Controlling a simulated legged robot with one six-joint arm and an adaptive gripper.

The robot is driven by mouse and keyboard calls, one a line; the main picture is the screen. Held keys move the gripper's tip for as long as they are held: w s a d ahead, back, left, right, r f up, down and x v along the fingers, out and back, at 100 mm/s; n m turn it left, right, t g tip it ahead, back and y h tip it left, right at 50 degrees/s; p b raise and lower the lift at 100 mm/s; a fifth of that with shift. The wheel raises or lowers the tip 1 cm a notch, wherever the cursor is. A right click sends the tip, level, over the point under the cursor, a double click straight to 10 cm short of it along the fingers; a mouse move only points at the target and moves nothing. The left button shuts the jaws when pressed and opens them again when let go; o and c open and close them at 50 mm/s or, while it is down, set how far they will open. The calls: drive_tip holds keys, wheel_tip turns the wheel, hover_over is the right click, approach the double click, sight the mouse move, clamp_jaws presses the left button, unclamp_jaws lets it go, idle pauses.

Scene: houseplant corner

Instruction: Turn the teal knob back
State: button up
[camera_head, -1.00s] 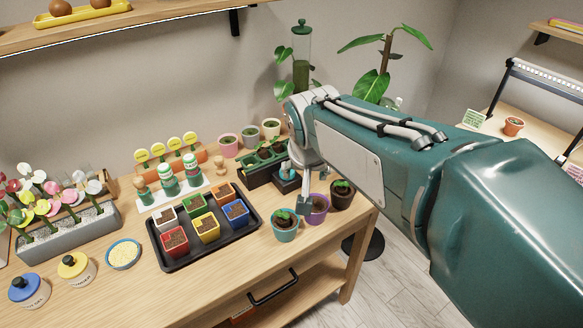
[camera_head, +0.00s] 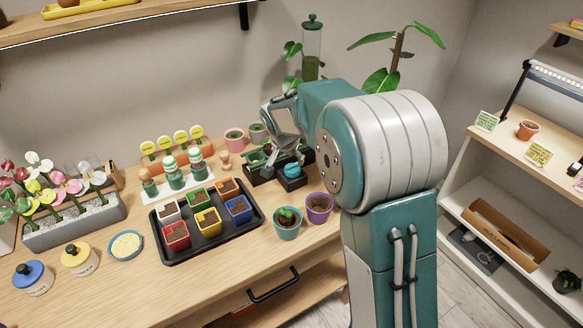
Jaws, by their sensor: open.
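The teal knob (camera_head: 292,170) sits on a small black box at the back right of the wooden bench, right of a dark green planter. My gripper (camera_head: 286,148) is above and behind the knob in the picture, pointing down, its fingers apart. It looks empty. I cannot tell whether a finger touches the knob. The knob's top is in view, but its mark or turn angle is too small to read.
A teal pot (camera_head: 287,224) and a purple pot (camera_head: 319,208) stand in front of the knob. A black tray (camera_head: 172,259) of colored soil pots lies to the left. A glass cylinder (camera_head: 312,45) and a tall plant rise behind.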

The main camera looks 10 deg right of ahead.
sight(292, 167)
drive_tip(key=x, duration=0.7)
drive_tip(key=shift+d, duration=0.2)
drive_tip(key=shift+a, duration=0.1)
drive_tip(key=c, duration=0.9)
